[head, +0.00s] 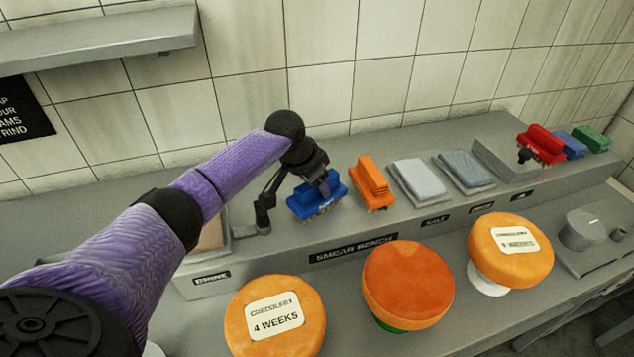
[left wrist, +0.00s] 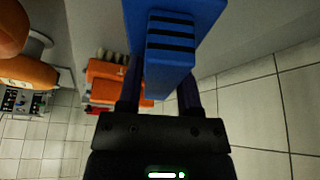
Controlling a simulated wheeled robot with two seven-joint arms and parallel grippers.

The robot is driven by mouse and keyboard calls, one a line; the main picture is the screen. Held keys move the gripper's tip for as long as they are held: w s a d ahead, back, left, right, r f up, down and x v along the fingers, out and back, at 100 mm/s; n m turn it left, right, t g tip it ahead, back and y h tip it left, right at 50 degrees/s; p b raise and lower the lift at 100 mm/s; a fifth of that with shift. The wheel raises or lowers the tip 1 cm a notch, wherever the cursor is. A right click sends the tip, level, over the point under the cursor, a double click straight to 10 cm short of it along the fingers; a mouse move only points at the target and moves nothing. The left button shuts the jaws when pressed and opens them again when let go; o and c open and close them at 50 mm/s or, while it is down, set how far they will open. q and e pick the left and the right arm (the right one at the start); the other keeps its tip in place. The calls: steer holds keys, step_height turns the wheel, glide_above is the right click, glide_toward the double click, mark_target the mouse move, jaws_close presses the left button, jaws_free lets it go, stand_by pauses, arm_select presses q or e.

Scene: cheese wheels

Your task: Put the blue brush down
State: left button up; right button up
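The blue brush (head: 318,200) is at the raised ledge of the bench, bristles down, left of the orange brush (head: 372,184). My left gripper (head: 324,183) reaches down onto it from above, with its fingers on either side of the handle. In the left wrist view the blue brush (left wrist: 172,60) sits between the two fingers and looks gripped. I cannot tell whether its bristles touch the ledge or hang just above it. The orange brush also shows in the left wrist view (left wrist: 103,72). My right gripper is not in view.
The ledge (head: 345,228) also bears grey folded cloths (head: 418,180) and red (head: 541,144), blue and green brushes at right. Orange cheese wheels (head: 408,280) stand in front, lower down. A dark bent thing (head: 265,205) stands close left of the blue brush. A tiled wall is behind.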

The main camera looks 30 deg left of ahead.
arm_select(q)
steer(key=shift+o, duration=1.4)
steer(key=p+v, duration=0.3)
steer(key=v, duration=0.9)
steer(key=shift+r, duration=0.15)
